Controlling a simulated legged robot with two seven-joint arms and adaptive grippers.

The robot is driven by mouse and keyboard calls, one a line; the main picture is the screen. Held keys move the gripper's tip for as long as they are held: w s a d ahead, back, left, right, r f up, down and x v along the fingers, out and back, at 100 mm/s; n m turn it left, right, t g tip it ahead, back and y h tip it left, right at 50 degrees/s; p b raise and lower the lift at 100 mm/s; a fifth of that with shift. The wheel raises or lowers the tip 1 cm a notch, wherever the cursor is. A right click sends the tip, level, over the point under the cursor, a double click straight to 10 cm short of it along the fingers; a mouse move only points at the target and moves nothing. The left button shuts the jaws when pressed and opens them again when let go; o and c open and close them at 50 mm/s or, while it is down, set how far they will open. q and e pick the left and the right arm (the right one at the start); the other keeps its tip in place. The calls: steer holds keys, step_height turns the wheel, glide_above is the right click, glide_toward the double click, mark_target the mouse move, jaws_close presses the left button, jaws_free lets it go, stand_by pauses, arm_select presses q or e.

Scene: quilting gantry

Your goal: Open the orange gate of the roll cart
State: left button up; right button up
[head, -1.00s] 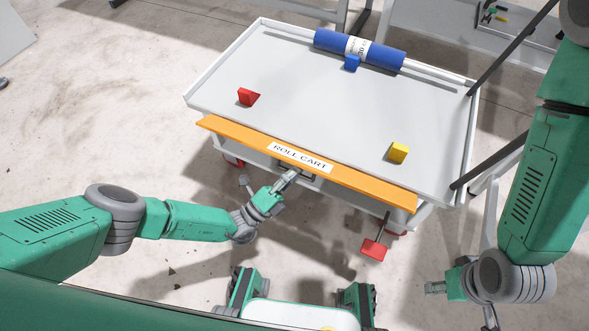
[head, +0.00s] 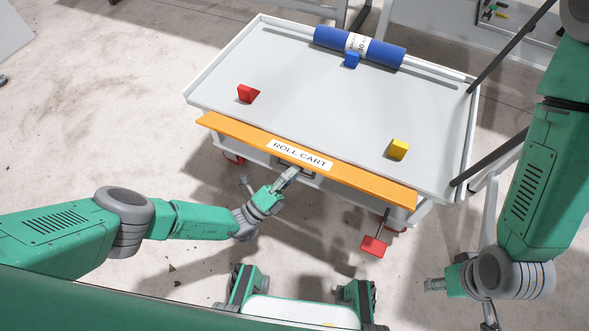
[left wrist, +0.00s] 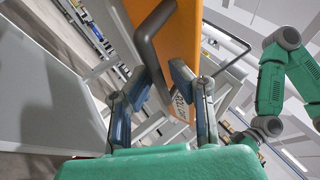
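The orange gate (head: 368,181) runs along the near edge of the roll cart (head: 300,100) and carries a white ROLL CART label (head: 300,155). My left gripper (head: 290,175) is at the gate's front face, just below the label. In the left wrist view, the gripper (left wrist: 163,80) is open, its two fingers apart. A dark grey bar handle (left wrist: 147,50) on the orange gate (left wrist: 178,35) reaches down between the fingers; whether they touch it I cannot tell. My right gripper (head: 434,286) hangs at lower right, away from the cart; its fingers are too small to read.
On the cart top lie a red block (head: 247,93), a yellow block (head: 398,149), a blue block (head: 352,60) and a blue roll (head: 385,55) at the back. A red pedal (head: 374,246) sticks out below the gate. The floor left of the cart is clear.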

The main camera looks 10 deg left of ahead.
arm_select(q)
steer(key=shift+a, duration=0.1)
steer(key=v, duration=1.2)
steer(key=shift+f, duration=0.1)
